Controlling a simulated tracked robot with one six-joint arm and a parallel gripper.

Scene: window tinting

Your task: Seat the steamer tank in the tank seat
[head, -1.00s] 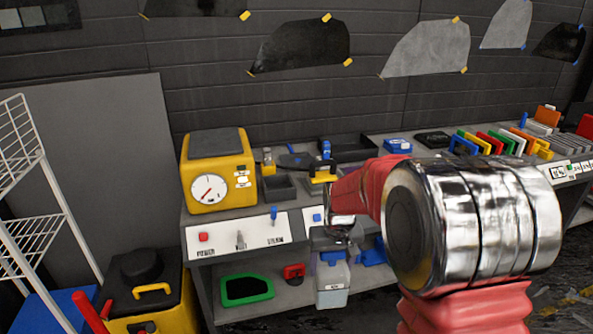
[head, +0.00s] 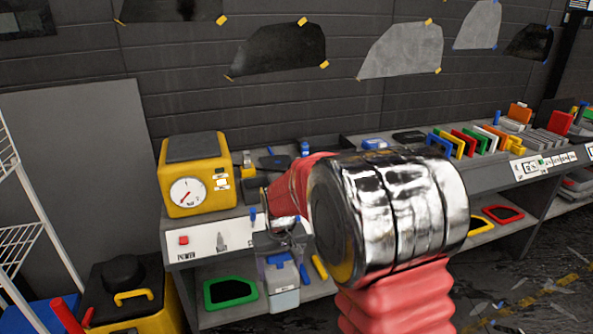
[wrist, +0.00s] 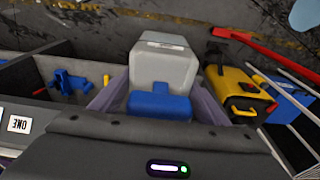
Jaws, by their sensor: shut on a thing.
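The steamer tank (head: 284,298), a pale translucent container with a blue cap, hangs below my gripper (head: 281,243) in front of the workbench's left part. In the wrist view the tank (wrist: 165,62) sits between my two grey-purple fingers, which are shut on it, with its blue cap (wrist: 158,106) nearest the wrist. The yellow steamer (head: 195,178) with a round gauge stands on the bench, up and left of the tank. I cannot make out the tank seat; my arm hides part of the bench top right of the steamer.
The bench front (head: 205,243) has a red button and switches. A green frame (head: 230,291) lies on the lower shelf, left of the tank. A yellow and black case (head: 130,300) and a white wire rack (head: 22,245) stand at left. Coloured cards (head: 470,142) line the bench at right.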

